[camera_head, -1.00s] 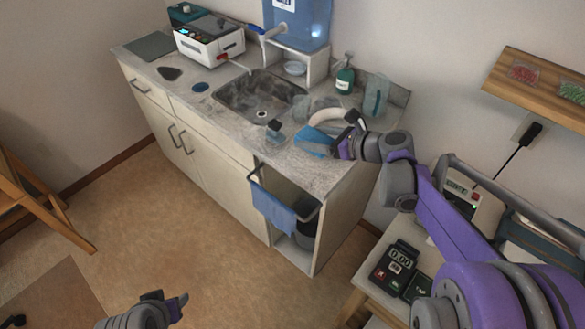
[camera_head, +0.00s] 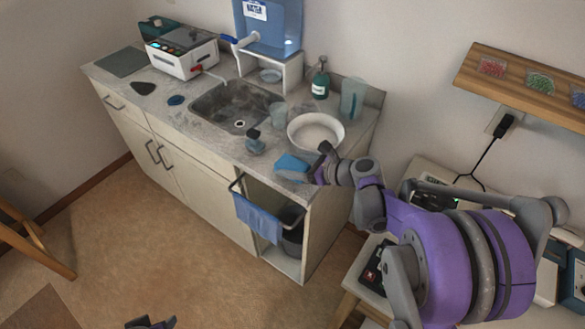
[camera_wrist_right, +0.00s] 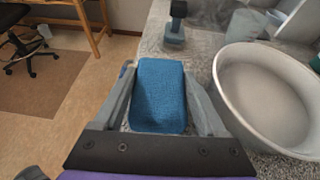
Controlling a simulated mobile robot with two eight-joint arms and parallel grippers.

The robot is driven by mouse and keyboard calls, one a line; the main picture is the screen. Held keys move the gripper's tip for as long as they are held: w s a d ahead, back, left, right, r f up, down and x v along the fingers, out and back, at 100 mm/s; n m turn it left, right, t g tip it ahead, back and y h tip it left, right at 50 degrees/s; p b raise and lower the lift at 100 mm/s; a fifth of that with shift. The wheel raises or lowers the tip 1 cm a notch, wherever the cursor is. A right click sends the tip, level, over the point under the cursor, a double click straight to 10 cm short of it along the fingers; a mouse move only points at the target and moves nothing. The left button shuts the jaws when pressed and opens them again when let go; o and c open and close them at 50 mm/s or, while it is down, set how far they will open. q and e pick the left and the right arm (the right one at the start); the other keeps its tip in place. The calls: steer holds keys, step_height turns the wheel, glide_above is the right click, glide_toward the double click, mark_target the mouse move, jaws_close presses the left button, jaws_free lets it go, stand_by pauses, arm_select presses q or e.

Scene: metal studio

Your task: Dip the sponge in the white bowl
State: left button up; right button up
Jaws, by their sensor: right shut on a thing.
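The blue sponge (camera_head: 291,168) is at the front right of the counter, in my right gripper (camera_head: 312,172). In the right wrist view the sponge (camera_wrist_right: 160,95) sits between the two fingers of my right gripper (camera_wrist_right: 160,98), which is shut on it. The white bowl (camera_head: 316,131) stands on the counter just behind the sponge; in the right wrist view the bowl (camera_wrist_right: 265,98) is to the right of the gripper, apart from the sponge, and holds greyish contents. My left gripper (camera_head: 150,322) is only partly in view at the bottom edge.
The sink (camera_head: 235,107) is further left. A blue towel (camera_head: 258,217) hangs below the counter's front edge.

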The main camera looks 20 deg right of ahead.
steer(key=shift+f, duration=0.6)
steer(key=shift+f, duration=0.1)
steer(key=shift+f, duration=0.15)
steer(key=o, duration=1.2)
steer(key=shift+o, duration=0.2)
